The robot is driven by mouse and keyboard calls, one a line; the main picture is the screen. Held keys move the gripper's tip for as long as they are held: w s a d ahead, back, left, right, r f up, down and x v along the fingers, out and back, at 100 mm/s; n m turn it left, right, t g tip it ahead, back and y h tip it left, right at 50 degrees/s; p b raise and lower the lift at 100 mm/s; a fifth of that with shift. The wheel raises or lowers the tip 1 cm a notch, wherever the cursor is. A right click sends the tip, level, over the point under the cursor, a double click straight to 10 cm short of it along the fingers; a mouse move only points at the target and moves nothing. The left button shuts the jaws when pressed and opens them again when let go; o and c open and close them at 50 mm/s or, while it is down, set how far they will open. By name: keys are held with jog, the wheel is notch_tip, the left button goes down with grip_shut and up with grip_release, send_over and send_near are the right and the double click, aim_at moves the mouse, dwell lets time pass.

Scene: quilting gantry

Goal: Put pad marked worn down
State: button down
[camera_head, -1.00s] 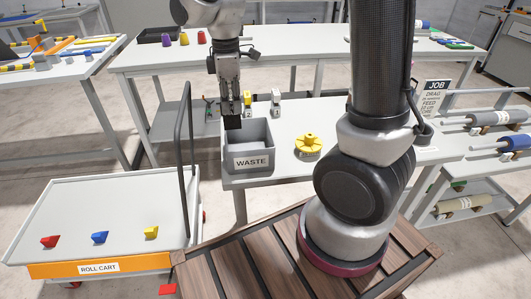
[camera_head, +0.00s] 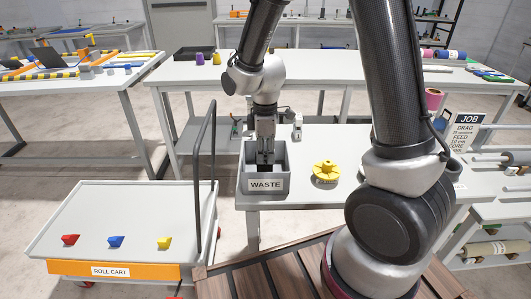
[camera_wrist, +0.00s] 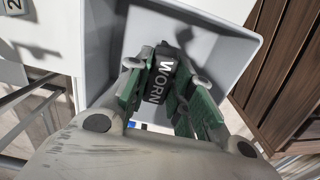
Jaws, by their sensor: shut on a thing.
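The dark pad marked WORN (camera_wrist: 161,75) is between the fingers of my gripper (camera_wrist: 165,93) in the wrist view, with its white lettering facing the camera. My gripper is shut on it. In the head view my gripper (camera_head: 265,158) points down into the grey bin labelled WASTE (camera_head: 280,182), with its fingertips below the bin's rim. The bin's walls (camera_wrist: 228,45) surround the pad in the wrist view. The bin's front wall hides most of the pad in the head view, and I cannot tell whether the pad touches the floor.
A yellow knobbed part (camera_head: 325,171) sits on the table right of the bin. A roll cart (camera_head: 110,269) with red, blue and yellow blocks stands at the left, its dark upright handle (camera_head: 205,175) near the bin. A JOB sign (camera_head: 464,133) stands at the right.

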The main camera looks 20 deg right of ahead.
jog(key=c, duration=1.3)
grip_release()
jog(key=shift+f, duration=0.1)
jog(key=shift+o, duration=0.2)
notch_tip(320, 180, up, 12)
jog(key=f, duration=0.1)
jog(key=s+d+r+m+t, duration=0.2)
jog(key=s+d+r+m, duration=0.3)
jog(key=s+d+m, duration=0.2)
jog(key=s+d+r+m+t, duration=0.2)
jog(key=s+d+r+m, duration=0.4)
jog(key=s, duration=0.6)
jog(key=shift+d+r+m, duration=0.25)
jog(key=shift+d+m, duration=0.45)
jog(key=shift+d, duration=0.25)
